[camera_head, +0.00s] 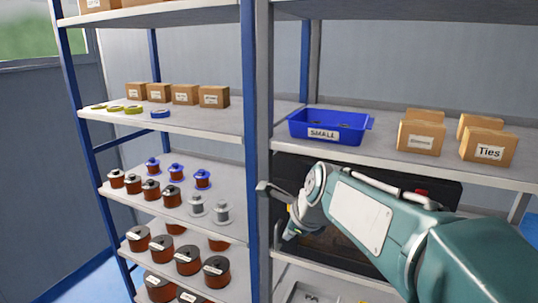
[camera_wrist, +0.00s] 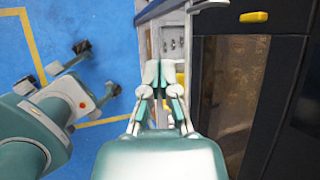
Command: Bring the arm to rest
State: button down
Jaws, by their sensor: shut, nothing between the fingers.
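My arm reaches in from the lower right in the head view, in front of the right shelf unit. The end of my arm hangs before the dark box on that shelf, and the fingers are hard to make out there. In the wrist view my gripper (camera_wrist: 160,72) has its two fingertips together, with nothing between them. It points past the edge of the shelf, above a grey tray of small parts (camera_wrist: 174,42). The dark box (camera_wrist: 231,95) is to its right.
A blue bin marked SMALL (camera_head: 328,127) and cardboard boxes (camera_head: 487,146) stand on the shelf above my gripper. Several wire spools (camera_head: 188,260) fill the left shelves. A blue shelf post (camera_head: 251,200) stands just left of my gripper.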

jog(key=s+d+f+n+h, duration=0.1)
jog(key=s+d+n, duration=0.4)
jog(key=s+n, duration=0.6)
jog(key=s+d+f+n+h, duration=0.2)
jog(key=s+d+n, duration=0.3)
jog(key=s+n, duration=0.6)
jog(key=shift+s+d+f, duration=0.15)
jog(key=shift+s+f, duration=0.5)
jog(key=shift+f, duration=0.2)
jog(key=shift+d, duration=0.15)
